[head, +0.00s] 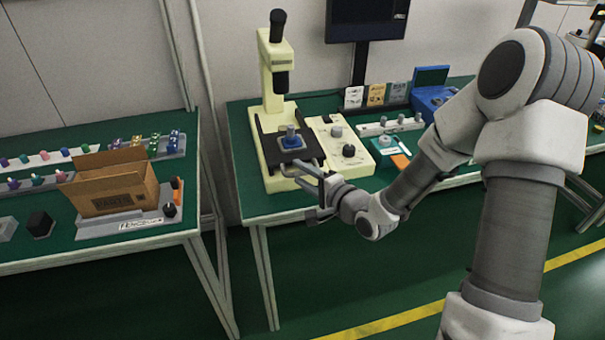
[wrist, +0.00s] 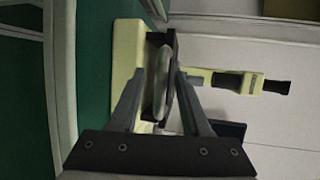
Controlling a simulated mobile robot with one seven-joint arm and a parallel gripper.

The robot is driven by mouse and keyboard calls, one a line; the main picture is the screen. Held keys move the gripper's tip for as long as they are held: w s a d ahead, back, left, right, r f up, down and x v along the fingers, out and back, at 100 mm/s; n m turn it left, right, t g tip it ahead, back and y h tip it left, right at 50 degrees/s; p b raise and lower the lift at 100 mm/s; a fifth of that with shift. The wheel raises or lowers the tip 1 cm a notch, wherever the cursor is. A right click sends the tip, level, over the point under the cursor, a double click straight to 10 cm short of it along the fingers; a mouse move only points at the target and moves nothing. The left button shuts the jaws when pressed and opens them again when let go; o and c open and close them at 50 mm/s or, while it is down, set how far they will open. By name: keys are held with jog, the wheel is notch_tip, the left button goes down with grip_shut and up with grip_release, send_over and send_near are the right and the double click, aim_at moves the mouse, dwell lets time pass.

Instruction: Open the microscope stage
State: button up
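The cream microscope (head: 272,100) stands on the green bench left of centre, with a dark stage (head: 268,147) on its base. A blue piece with a grey top (head: 291,138) sits on the stage. A pale bar handle (head: 301,168) shows at the stage's front. My gripper (head: 312,178) is at this front edge, reaching in from the right. In the wrist view, my gripper (wrist: 159,72) has its two fingers spread apart. The rounded grey handle (wrist: 162,82) appears between them, with gaps on both sides. Whether the fingertips reach past the handle is hard to tell.
A cream control box (head: 340,145) with knobs stands right of the microscope, close to my arm. A monitor (head: 366,18) is behind. A left bench holds an open cardboard box (head: 110,185). Open floor lies in front of the benches.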

jog(key=p+v, duration=1.2)
jog(key=v, duration=0.5)
jog(key=shift+d+p, duration=0.2)
jog(key=shift+p, duration=0.1)
jog(key=shift+s, duration=0.1)
